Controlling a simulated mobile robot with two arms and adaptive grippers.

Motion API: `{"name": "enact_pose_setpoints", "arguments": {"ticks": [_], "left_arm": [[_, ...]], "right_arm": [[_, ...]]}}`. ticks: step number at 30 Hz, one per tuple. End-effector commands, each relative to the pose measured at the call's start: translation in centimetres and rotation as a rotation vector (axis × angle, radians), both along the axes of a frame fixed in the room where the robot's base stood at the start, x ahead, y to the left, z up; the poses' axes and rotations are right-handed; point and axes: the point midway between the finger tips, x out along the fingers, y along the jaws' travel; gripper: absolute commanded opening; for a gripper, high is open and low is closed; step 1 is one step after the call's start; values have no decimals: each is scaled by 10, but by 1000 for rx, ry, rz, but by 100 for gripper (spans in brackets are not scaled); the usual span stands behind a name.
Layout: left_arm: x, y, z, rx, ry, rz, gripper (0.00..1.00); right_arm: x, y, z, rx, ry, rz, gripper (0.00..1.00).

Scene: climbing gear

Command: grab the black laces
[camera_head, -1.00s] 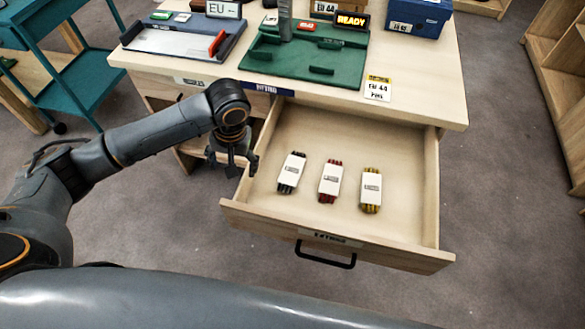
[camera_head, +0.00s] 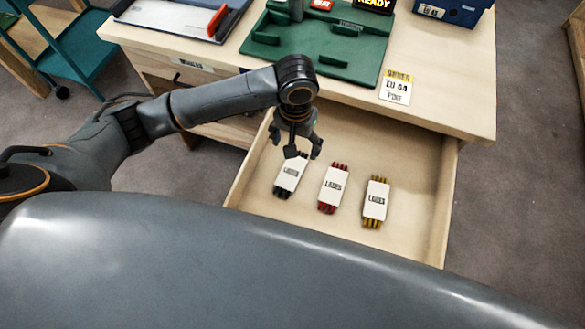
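The black laces (camera_head: 289,175) lie in the open drawer (camera_head: 410,160), at the left of a row of three bundles. They have a white paper band and dark ends; their upper end is partly hidden by my gripper. My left gripper (camera_head: 297,149) hangs over the drawer with its fingers pointing down, just above the far end of the black laces. Its fingers are spread and nothing shows between them. I cannot tell whether a fingertip touches the bundle. My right gripper is not in view.
Red laces (camera_head: 332,187) and yellow laces (camera_head: 375,202) lie to the right in the drawer. The table edge overhangs the drawer's back. On the table are a green tray (camera_head: 350,68), a yellow-topped card (camera_head: 396,86) and a blue box (camera_head: 455,10). The drawer's right side is bare.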

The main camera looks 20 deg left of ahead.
Motion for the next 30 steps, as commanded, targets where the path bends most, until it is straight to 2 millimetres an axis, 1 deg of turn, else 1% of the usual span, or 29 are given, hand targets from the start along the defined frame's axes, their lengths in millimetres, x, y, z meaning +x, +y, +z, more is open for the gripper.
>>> {"name": "enact_pose_setpoints", "arguments": {"ticks": [1,3,6,11,15,19,23,29,30], "left_arm": [[-1,1,-12,2,3,1,78],[0,1,-23,2,2,0,78],[0,1,-34,2,1,0,78],[-1,1,-44,1,1,0,78],[-4,1,-63,2,1,0,78],[-4,1,-82,2,1,1,78],[-4,0,-91,2,-1,-1,78],[-4,0,-92,1,-1,-1,78],[-4,0,-92,1,-1,-1,76]], "right_arm": [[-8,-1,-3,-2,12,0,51],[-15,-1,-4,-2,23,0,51],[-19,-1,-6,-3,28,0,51],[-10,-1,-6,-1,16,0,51],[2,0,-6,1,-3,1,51],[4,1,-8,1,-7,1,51],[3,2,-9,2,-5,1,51],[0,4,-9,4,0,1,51],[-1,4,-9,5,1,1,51]]}}
